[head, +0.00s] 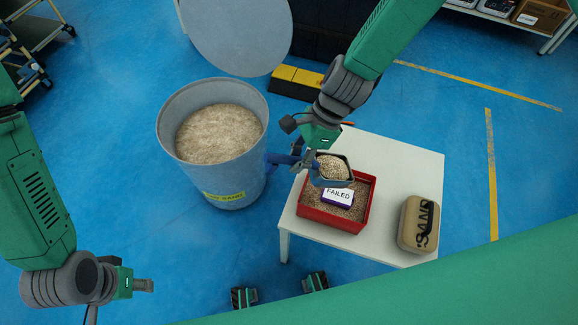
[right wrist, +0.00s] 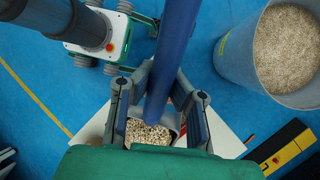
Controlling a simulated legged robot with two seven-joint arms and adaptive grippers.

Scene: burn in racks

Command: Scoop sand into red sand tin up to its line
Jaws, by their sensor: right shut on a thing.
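The red sand tin (head: 333,222) stands on the white table, with sand spread inside it and a block labelled "FAILED" (head: 338,196) lying in it. My right gripper (head: 304,158) is shut on the blue handle of a scoop (head: 281,159). The scoop's pan, filled with sand (head: 332,167), is above the far part of the tin. The handle (right wrist: 172,60) and sand in the pan (right wrist: 148,134) show in the right wrist view. The tin's fill line is not visible. My left gripper (head: 143,285) is at lower left, away from the tin; its finger gap is unclear.
A large grey bin (head: 232,180) of sand stands left of the white table (head: 405,160), its round lid (head: 238,35) raised behind. A yellow-black barrier (head: 296,82) is behind. The table's far right is clear.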

